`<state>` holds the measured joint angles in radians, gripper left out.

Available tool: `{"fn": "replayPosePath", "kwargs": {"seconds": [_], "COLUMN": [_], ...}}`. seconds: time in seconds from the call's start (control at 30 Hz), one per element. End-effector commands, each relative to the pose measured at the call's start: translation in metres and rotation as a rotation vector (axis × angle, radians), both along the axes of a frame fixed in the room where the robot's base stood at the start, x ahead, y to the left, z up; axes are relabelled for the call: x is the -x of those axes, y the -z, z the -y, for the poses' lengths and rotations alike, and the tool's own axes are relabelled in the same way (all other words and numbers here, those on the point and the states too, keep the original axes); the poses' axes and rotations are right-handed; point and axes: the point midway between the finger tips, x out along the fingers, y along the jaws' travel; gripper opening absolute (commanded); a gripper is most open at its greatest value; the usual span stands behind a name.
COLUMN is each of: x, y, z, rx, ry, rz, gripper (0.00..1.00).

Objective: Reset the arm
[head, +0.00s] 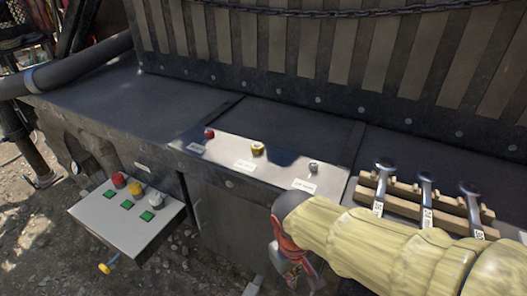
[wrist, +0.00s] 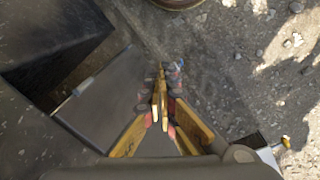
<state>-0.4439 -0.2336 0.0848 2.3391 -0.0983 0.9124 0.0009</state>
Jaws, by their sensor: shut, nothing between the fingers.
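My arm, in a pale yellow sleeve, reaches in from the lower right of the head view. My gripper (head: 300,272) hangs at its end, in front of the dark metal bench and partly hidden by the wrist. In the wrist view my gripper (wrist: 160,100) points down, its yellow fingers closed together at the tips with nothing between them. Below it are the dark cabinet side and the gravel ground. It appears apart from the bench and the panels.
A grey control box (head: 128,215) with coloured buttons stands at left. A label panel (head: 215,155) with three knobs lies on the bench (head: 100,95). Gravel ground (wrist: 225,60) lies open below.

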Motion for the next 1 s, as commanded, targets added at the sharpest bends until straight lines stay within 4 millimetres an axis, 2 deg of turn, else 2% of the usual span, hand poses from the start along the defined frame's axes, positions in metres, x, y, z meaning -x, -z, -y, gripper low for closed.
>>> {"fn": "replayPosePath", "kwargs": {"seconds": [0.03,0.3,0.53,0.7,1.0], "x": [0.005,0.031,0.038,0.039,0.039], "y": [-0.013,-0.067,-0.115,-0.122,-0.122], "z": [0.011,0.064,0.107,0.121,0.122], "rx": [-0.038,-0.167,-0.197,-0.192,-0.191], "ry": [0.056,0.285,0.420,0.471,0.473], "rz": [0.036,0.218,0.398,0.426,0.426], "gripper": [0.00,0.00,0.00,0.00,0.00]}}
